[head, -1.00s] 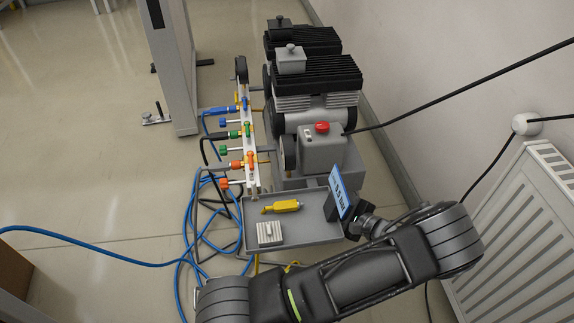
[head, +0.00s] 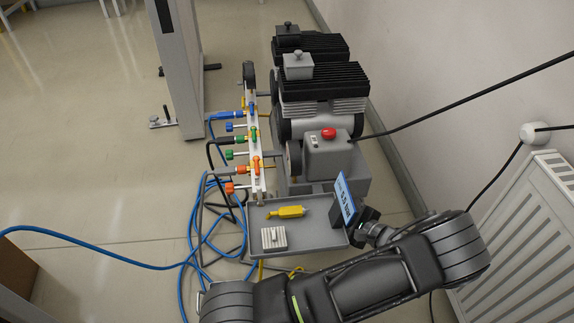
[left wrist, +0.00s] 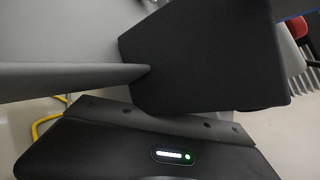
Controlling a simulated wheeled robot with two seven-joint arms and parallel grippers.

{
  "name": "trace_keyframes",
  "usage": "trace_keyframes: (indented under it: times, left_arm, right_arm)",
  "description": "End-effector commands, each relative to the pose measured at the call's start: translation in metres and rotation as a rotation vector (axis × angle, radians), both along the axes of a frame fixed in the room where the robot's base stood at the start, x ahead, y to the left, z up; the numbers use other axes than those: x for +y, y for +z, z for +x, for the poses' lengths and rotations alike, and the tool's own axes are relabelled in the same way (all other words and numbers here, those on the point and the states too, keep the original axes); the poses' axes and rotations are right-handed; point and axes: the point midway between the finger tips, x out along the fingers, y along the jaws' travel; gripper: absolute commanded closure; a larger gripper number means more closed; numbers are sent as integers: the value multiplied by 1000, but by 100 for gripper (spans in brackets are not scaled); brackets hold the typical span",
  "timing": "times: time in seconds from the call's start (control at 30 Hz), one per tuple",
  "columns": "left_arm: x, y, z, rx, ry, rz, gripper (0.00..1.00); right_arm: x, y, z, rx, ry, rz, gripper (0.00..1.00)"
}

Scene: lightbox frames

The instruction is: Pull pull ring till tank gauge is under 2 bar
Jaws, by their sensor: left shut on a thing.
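The compressor (head: 325,158), with a red knob (head: 328,133) on its grey box, stands by the wall. My left gripper (head: 366,222) is at the right end of the grey tray (head: 318,241), shut on the dark housing behind a small blue display (head: 346,200). The display's text looks like about 5.5 bar but is too small to be sure. I cannot make out a pull ring. My right gripper is not in view.
The tray holds a yellow tool (head: 287,212) and a ribbed grey block (head: 273,238). A valve manifold (head: 256,150) stands left of the compressor, with blue hoses (head: 205,225) on the floor. A radiator (head: 520,240) stands at the right.

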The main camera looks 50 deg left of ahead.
Motion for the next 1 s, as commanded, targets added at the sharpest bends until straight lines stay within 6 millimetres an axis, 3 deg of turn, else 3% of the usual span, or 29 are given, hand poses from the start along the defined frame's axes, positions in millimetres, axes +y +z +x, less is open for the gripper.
trace_keyframes:
  times: [0.03, 0.57, 0.6, 0.8, 0.9, 1.0]
  left_arm:
    - [2, 6, 4, -5, -5, 12, 100]
    - [2, 6, 4, -5, -4, 13, 100]
    - [2, 6, 4, -5, -4, 13, 90]
    - [2, 5, 2, -3, -2, 11, 73]
    - [2, 4, 1, -2, -1, 10, 66]
    - [2, 3, 1, -2, -1, 8, 66]
  right_arm:
    - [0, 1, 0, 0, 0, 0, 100]
    - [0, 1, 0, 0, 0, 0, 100]
    - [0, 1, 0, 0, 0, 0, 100]
    - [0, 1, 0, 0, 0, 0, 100]
    - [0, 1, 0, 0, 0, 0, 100]
    - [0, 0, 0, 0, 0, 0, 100]
